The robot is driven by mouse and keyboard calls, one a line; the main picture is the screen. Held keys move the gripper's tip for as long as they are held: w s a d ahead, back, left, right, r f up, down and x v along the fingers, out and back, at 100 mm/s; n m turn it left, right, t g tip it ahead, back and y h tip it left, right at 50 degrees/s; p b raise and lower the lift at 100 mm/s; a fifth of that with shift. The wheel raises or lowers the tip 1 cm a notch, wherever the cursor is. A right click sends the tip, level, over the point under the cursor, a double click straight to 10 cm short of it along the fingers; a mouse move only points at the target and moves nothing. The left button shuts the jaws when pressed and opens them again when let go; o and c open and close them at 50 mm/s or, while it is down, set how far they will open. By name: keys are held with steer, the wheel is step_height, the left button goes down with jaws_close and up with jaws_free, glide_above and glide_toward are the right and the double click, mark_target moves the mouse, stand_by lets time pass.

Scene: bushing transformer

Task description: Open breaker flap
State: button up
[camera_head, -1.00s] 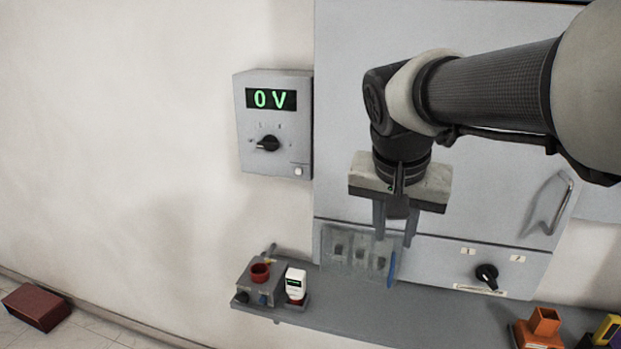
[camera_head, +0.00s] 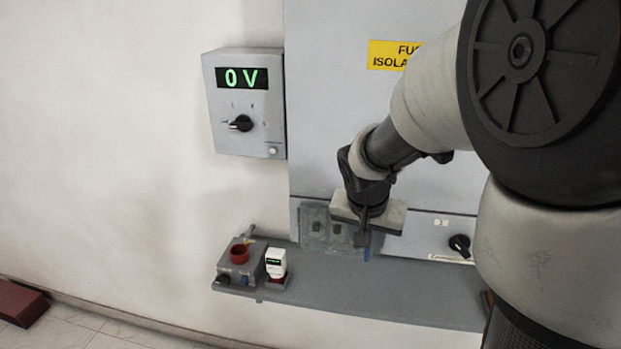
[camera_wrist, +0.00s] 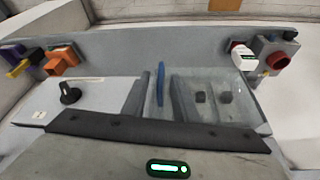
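The breaker flap (camera_head: 313,228) is a clear cover over dark switches, low on the grey cabinet front. It also shows in the wrist view (camera_wrist: 222,88), right of centre, and looks closed. Its blue handle (camera_wrist: 160,82) stands along one side; its lower end shows in the head view (camera_head: 367,255). My gripper (camera_head: 363,238) is in front of the flap's right part and hides some of it. In the wrist view my gripper (camera_wrist: 157,98) has its two fingers apart, with the blue handle appearing between them. Contact cannot be told.
A grey shelf (camera_head: 400,290) runs below the flap. On it are a box with a red socket (camera_head: 240,253) and a small white meter (camera_head: 276,263). A black knob (camera_head: 459,245) is right of the flap. A 0 V panel (camera_head: 243,105) hangs at upper left.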

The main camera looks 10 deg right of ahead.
steer(key=shift+x, duration=0.75)
jaws_close()
stand_by(0.9)
